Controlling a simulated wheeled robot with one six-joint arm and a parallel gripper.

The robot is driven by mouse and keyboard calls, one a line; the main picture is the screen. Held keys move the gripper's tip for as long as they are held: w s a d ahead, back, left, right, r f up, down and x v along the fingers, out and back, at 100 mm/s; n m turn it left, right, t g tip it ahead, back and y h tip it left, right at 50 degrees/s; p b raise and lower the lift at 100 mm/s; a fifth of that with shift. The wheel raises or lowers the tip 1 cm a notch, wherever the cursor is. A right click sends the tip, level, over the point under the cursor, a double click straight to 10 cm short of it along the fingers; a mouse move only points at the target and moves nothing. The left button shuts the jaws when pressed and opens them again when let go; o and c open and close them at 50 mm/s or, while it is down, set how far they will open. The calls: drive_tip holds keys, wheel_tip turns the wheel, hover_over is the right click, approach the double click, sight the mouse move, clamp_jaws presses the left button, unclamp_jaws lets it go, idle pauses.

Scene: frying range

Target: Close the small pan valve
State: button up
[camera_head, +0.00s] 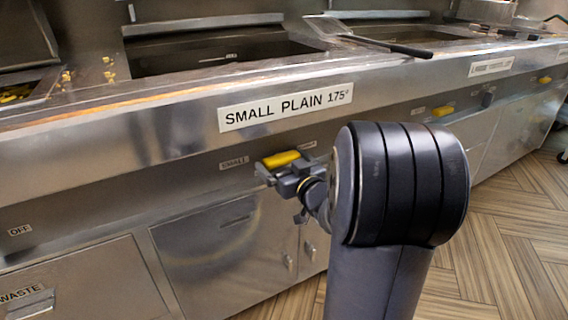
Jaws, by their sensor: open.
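The small pan valve has a yellow handle (281,159) on the front panel of the frying range, below the "SMALL PLAIN 175°" label. A "SMALL" tag (234,162) is just left of it. The handle lies about level, along the panel. My gripper (268,174) is at the handle, just below and in front of it, with its jaws open. I cannot tell whether the fingers touch the handle. My arm hides part of the panel to the right of the valve.
The small pan (215,54) is sunk in the steel counter above the valve. A basket with a black handle (385,44) rests at the back right. More yellow handles (443,111) are further right along the panel. Cabinet doors (215,250) are below; wooden floor (500,230) is clear at right.

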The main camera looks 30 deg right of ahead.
drive_tip(key=s+p, duration=0.3)
drive_tip(key=s, duration=0.8)
drive_tip(key=shift+d, duration=0.2)
drive_tip(key=shift+w, duration=0.1)
drive_tip(key=w+b, duration=0.1)
drive_tip(key=w, duration=0.2)
drive_tip(key=w+b, duration=0.1)
drive_tip(key=w, duration=0.3)
drive_tip(key=w+b, duration=0.1)
drive_tip(key=w, duration=0.2)
drive_tip(key=shift+w+a+f, duration=0.1)
drive_tip(key=shift+w+a, duration=0.15)
drive_tip(key=shift+w, duration=0.1)
drive_tip(key=shift+w+r, duration=0.1)
drive_tip(key=shift+r, duration=0.1)
drive_tip(key=shift+m+p, duration=0.3)
drive_tip(key=shift+m, duration=0.3)
drive_tip(key=shift+f, duration=0.1)
